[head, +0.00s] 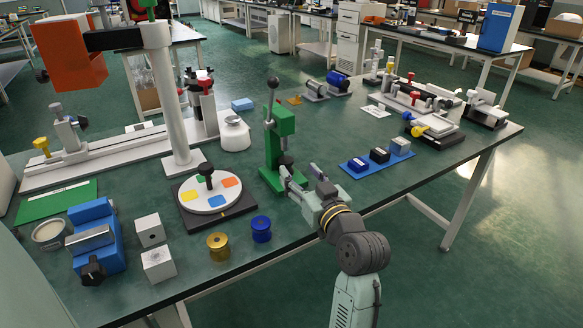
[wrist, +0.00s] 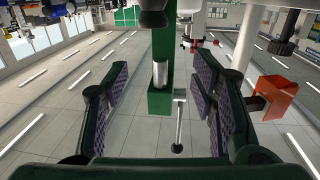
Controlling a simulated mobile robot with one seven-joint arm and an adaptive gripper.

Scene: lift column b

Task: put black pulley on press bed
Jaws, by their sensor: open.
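The green press (head: 272,147) stands near the middle of the bench's front part, its lever with a black ball at the top. A black rounded piece (head: 286,160), which looks like the black pulley, sits low at the press. It also shows at the top edge of the wrist view (wrist: 153,17), in line with the silver ram (wrist: 160,74). Its contact with the press bed is hidden. My gripper (head: 292,180) is at the front right of the press, fingers towards it. In the wrist view my gripper (wrist: 160,85) is open, with the fingers wide apart.
A blue pulley (head: 261,229) and a gold pulley (head: 218,246) stand at the front edge, left of my gripper. A white round table with coloured patches (head: 207,200) is left of the press. A blue block rack (head: 357,165) lies to the right. The bench between has some bare room.

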